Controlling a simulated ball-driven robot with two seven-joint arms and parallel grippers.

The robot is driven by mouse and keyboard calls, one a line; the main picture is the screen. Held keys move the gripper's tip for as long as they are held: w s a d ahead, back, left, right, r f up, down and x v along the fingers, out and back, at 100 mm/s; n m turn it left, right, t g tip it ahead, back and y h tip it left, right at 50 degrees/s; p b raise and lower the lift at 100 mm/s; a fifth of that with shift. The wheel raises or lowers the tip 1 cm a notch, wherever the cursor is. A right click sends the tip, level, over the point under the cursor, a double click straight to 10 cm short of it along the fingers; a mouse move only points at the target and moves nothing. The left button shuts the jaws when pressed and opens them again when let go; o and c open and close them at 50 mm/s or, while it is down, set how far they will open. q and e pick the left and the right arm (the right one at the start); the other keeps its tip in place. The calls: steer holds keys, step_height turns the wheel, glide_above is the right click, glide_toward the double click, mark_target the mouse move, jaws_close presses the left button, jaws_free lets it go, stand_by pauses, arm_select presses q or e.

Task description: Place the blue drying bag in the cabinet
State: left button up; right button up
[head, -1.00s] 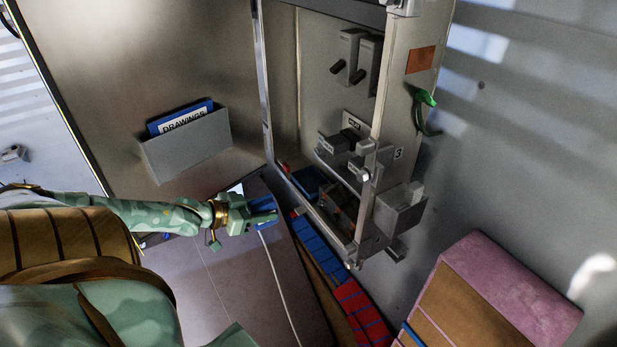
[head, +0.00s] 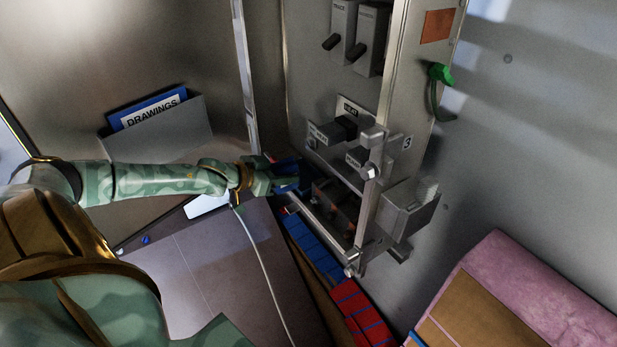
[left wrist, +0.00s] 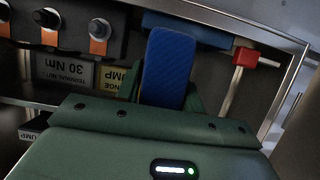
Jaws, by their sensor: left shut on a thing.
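The cabinet (head: 305,85) stands open, with switch boxes on its back panel. My left gripper (head: 281,182) is at the cabinet's lower front opening. It is shut on the blue drying bag (head: 291,187), which is partly hidden by the fingers in the head view. In the left wrist view the bag (left wrist: 168,68) is a blue textured block standing out between the green fingers. Whether the bag touches the cabinet floor cannot be told. My right gripper is not in view.
A darker blue object (left wrist: 190,29) lies just beyond the bag. A red-ended part (left wrist: 245,57) sits beside it. The open door bears a DRAWINGS pocket (head: 165,130). Blue blocks (head: 312,248) and red blocks (head: 352,305) lie below the cabinet. A pale cable (head: 262,262) hangs near my wrist.

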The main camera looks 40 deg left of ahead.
arm_select(q)
steer(key=w, duration=0.1)
steer(key=w+d, duration=0.1)
steer(key=w, duration=0.3)
steer(key=shift+w+d+r+b, duration=0.15)
steer(key=shift+d+r+b, duration=0.05)
steer(key=shift+d+b, duration=0.1)
steer(key=shift+w+d, duration=0.25)
steer(key=shift+w, duration=0.65)
steer(key=shift+f+b, duration=0.5)
steer(key=shift+f, duration=1.45)
steer(key=shift+r, duration=0.1)
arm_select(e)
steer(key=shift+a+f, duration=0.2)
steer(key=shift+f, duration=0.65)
arm_select(q)
steer(key=o, duration=1)
steer(key=shift+o, duration=0.2)
steer(key=p+v, duration=0.4)
steer(key=v, duration=0.8)
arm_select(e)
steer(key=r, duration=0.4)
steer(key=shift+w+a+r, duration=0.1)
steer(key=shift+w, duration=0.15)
